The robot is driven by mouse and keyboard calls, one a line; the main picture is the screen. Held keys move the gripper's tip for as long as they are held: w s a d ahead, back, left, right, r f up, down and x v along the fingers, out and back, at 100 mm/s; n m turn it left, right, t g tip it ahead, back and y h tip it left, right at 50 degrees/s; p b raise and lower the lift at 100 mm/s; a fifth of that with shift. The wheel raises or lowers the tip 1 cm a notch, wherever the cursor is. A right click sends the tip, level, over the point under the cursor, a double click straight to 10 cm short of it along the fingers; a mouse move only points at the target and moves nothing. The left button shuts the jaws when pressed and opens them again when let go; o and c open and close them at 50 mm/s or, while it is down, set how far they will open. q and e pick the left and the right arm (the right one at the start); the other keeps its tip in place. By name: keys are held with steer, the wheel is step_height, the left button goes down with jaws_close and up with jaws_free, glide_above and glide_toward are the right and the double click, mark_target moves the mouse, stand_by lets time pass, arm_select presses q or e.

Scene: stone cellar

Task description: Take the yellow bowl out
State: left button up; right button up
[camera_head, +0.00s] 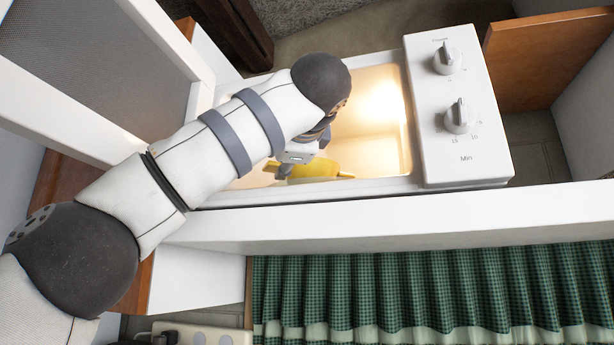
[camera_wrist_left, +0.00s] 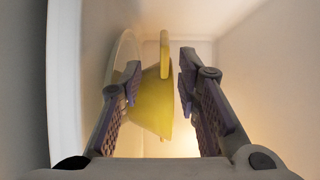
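The yellow bowl (camera_head: 318,169) is inside a lit white microwave (camera_head: 345,187), mostly hidden behind my left arm in the head view. My left arm reaches through the microwave's opening. My left gripper (camera_head: 292,170) is at the bowl, its fingertips largely hidden there. In the left wrist view, my left gripper (camera_wrist_left: 160,84) is open, with the bowl (camera_wrist_left: 152,100) partly between its fingers. The left finger overlaps the bowl's side. A gap shows between the bowl and the right finger. I cannot tell whether the left finger touches it. My right gripper is not in view.
A pale round plate (camera_wrist_left: 122,52) is beside the bowl in the wrist view. The microwave's open door (camera_head: 85,65) stands at the left, near my arm. The control panel (camera_head: 458,110) has two knobs. A white ledge (camera_head: 400,222) and green checked curtain (camera_head: 420,290) lie below.

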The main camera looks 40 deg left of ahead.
mark_target(277, 167)
arm_select(q)
steer(key=x, duration=0.5)
steer(key=shift+a+r+p, duration=0.1)
steer(key=shift+r+p, duration=0.05)
steer(key=shift+p, duration=0.2)
steer(key=shift+w, duration=0.1)
jaws_close()
steer(key=shift+f, duration=0.2)
steer(key=shift+r, duration=0.1)
